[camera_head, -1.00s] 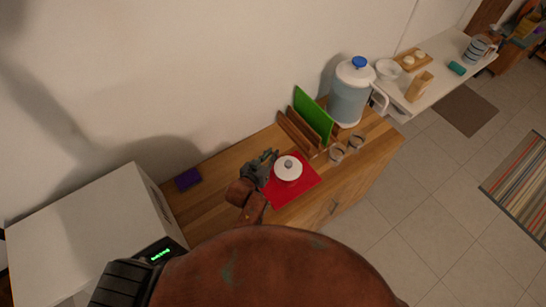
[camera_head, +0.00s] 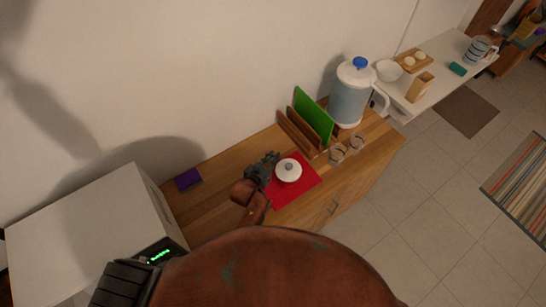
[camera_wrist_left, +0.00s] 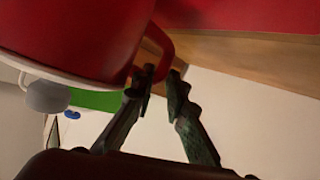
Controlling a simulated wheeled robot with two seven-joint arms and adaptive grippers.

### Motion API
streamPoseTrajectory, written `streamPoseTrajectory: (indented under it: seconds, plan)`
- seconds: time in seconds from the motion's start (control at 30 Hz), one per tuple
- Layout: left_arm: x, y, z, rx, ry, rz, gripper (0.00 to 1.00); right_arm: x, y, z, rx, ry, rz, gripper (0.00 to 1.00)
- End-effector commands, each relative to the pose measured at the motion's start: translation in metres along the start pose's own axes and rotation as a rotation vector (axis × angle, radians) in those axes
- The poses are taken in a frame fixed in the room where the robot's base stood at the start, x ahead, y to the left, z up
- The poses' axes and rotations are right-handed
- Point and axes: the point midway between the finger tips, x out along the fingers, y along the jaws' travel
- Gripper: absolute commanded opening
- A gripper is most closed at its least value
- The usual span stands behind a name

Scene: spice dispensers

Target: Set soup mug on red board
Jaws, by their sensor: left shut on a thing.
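The soup mug is red with a white lid (camera_head: 288,170) and a grey knob; from above mostly the lid shows, over the red board (camera_head: 304,185). My left gripper (camera_head: 272,162) is at the mug's left side. In the left wrist view, the red mug (camera_wrist_left: 75,35) fills the upper left, and my left gripper (camera_wrist_left: 164,76) is shut on its red handle. The red board (camera_wrist_left: 250,14) shows along the top there. The mug's base is hidden, so I cannot tell whether it touches the board. My right gripper is not in view.
A rack with a green board (camera_head: 313,115) stands behind the red board. Two glass jars (camera_head: 337,153) and a drink dispenser (camera_head: 350,95) stand to the right. A purple block (camera_head: 188,179) lies at left near a white appliance (camera_head: 90,220). Bare wood surrounds the red board.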

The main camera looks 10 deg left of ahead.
Motion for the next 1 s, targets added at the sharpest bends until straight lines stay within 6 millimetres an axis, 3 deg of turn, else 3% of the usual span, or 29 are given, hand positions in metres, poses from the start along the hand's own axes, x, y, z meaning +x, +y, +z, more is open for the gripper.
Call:
streamPoseTrajectory:
  seconds: [0.27,0.63,0.77,1.0]
  plan:
    - [0.0,0.0,0.001,0.0,-0.001,0.0,0.3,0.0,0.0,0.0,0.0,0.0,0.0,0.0]
    - [-0.005,0.0,0.0,0.0,-0.002,-0.001,0.3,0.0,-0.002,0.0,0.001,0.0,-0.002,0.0]
    - [-0.023,0.0,0.001,0.0,-0.002,-0.001,0.3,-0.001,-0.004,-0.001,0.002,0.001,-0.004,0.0]
    - [-0.074,0.0,0.0,0.0,-0.001,-0.001,0.3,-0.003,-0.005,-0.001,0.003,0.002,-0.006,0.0]
